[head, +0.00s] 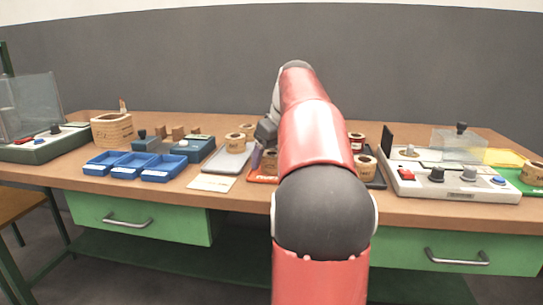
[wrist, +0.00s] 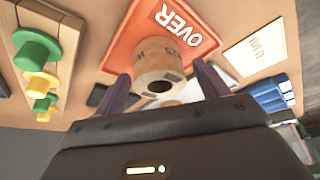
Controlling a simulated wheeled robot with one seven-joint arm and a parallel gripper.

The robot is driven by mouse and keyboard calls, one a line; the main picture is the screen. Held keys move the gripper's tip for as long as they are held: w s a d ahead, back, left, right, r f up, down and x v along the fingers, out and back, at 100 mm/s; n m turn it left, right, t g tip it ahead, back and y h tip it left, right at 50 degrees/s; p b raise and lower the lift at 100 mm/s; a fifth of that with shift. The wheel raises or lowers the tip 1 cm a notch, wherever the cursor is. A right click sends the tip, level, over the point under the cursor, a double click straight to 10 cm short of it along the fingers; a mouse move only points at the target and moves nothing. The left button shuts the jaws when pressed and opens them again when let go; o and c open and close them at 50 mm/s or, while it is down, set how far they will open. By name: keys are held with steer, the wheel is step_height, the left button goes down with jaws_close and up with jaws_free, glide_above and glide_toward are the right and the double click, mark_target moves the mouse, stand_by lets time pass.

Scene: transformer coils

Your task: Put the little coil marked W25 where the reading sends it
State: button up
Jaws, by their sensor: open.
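In the wrist view a small tan coil (wrist: 158,62) with a dark round hole stands at the orange tray marked OVER (wrist: 118,42). Its dark marking is turned and partly legible; I cannot surely read it as W25. My gripper (wrist: 162,72) is open, with one finger on each side of the coil in the picture; I cannot tell whether they touch it. In the head view my arm hides the gripper's fingers and most of the orange tray (head: 262,179). A coil (head: 235,139) stands on the grey tray (head: 219,165), and another (head: 365,166) on the dark tray (head: 379,182).
Three blue bins (head: 163,176), a paper card (head: 212,184) and a blue device (head: 194,150) are left. A grey instrument with knobs (head: 450,190), a yellow tray (head: 505,156) and a green tray (head: 515,179) are right.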

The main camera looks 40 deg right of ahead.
steer(key=p+v, duration=0.3)
steer(key=v, duration=0.9)
steer(key=s+a+f, duration=0.1)
steer(key=a+f, duration=0.2)
steer(key=a, duration=0.5)
steer(key=s+a+f, duration=0.2)
steer(key=a+f, duration=0.1)
steer(key=a, duration=0.6)
steer(key=s+a+f, duration=0.6)
steer(key=f, duration=0.3)
steer(key=s+a+f+t, duration=0.1)
steer(key=s+a+f, duration=0.5)
steer(key=f, duration=0.3)
steer(key=shift+s+a, duration=0.25)
steer(key=shift+s, duration=0.35)
